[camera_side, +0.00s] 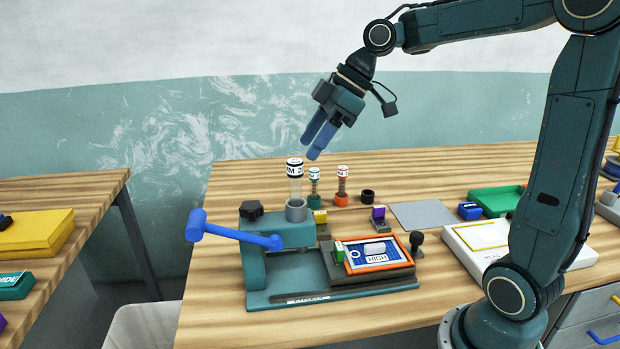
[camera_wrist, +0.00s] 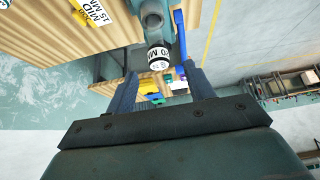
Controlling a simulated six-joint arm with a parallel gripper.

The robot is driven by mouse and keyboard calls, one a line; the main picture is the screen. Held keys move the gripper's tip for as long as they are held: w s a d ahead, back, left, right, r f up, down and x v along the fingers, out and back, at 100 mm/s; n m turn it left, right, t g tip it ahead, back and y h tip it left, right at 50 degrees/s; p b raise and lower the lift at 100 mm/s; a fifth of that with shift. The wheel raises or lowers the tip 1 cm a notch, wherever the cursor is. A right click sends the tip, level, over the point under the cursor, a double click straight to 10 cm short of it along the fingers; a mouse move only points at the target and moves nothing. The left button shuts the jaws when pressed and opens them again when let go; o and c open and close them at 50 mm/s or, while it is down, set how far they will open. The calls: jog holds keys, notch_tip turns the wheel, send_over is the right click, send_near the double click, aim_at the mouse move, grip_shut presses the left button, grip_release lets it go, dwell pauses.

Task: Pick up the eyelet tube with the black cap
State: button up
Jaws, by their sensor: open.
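The eyelet tube with the black cap (camera_side: 295,163) stands upright in a grey cup (camera_side: 296,210) on the teal press. Its cap has a white lettered band, and its clear body shows below. In the wrist view the black-capped tube (camera_wrist: 158,55) appears between and just beyond my fingers. My gripper (camera_side: 312,147) is open and empty, tilted, with its blue fingers just above and slightly right of the cap in the side view. In the wrist view both fingers of my gripper (camera_wrist: 163,72) are apart with a gap between them.
A green-banded tube (camera_side: 314,182) and an orange-banded tube (camera_side: 342,182) stand close behind, beside an empty black holder (camera_side: 367,197). The press's blue lever (camera_side: 235,233) sticks out left. A grey mat (camera_side: 424,214) and green tray (camera_side: 495,200) lie right.

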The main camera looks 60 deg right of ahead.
aim_at(289, 176)
jog(key=shift+x, duration=1.8)
jog(key=shift+x, duration=2.6)
jog(key=shift+d, duration=0.1)
jog(key=c, duration=1)
jog(key=shift+r, duration=0.15)
jog(key=shift+c, duration=0.2)
notch_tip(289, 176, up, 20)
